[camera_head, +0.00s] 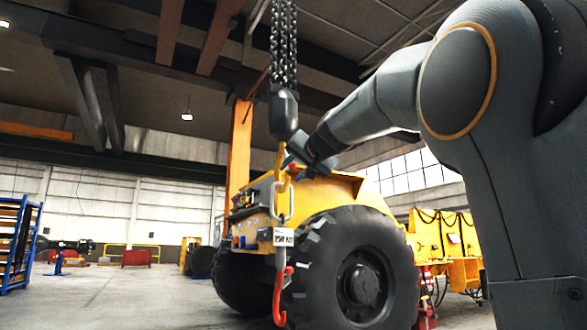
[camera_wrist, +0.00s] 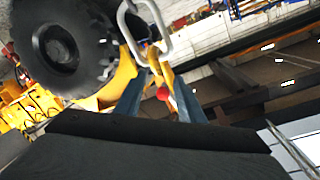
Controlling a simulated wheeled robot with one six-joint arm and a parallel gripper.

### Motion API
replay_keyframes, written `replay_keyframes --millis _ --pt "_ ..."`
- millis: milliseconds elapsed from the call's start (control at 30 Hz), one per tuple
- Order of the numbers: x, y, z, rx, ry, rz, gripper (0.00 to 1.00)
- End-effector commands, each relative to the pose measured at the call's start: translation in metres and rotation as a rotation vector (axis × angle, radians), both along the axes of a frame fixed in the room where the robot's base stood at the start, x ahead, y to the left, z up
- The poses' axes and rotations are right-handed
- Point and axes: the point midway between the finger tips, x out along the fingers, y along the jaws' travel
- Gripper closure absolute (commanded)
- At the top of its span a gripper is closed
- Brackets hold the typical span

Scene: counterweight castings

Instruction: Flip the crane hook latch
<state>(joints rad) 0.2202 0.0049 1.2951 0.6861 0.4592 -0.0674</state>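A crane hook hangs from a chain in the head view. Its yellow upper part (camera_head: 279,163) sits under a dark block (camera_head: 284,114) and carries a steel link (camera_head: 281,202). The yellow hook (camera_wrist: 153,60) and the link (camera_wrist: 146,28) also show in the wrist view. A small red knob (camera_wrist: 162,94), apparently on the latch, lies between my gripper's (camera_wrist: 158,84) two blue-grey fingers. The fingers stand apart on either side of the knob; I cannot tell whether they touch it. In the head view my gripper (camera_head: 297,158) is right beside the yellow hook, and the latch is mostly hidden.
A red lower hook (camera_head: 280,297) and a white label (camera_head: 283,236) hang below the link. A yellow vehicle with a big black tyre (camera_head: 360,282) stands close behind. A blue rack (camera_head: 18,240) is at far left.

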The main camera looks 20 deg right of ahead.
Motion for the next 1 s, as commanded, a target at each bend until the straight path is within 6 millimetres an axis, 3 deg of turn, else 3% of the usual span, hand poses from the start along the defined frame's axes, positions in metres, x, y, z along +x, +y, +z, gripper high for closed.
replay_keyframes --millis 267,700,1000 --pt "-0.006 -0.001 0.004 0.000 -0.006 -0.002 0.65" --pt "-0.067 -0.005 0.008 0.000 -0.005 -0.002 0.65" --pt "-0.078 -0.005 0.008 0.000 -0.002 0.000 0.65"
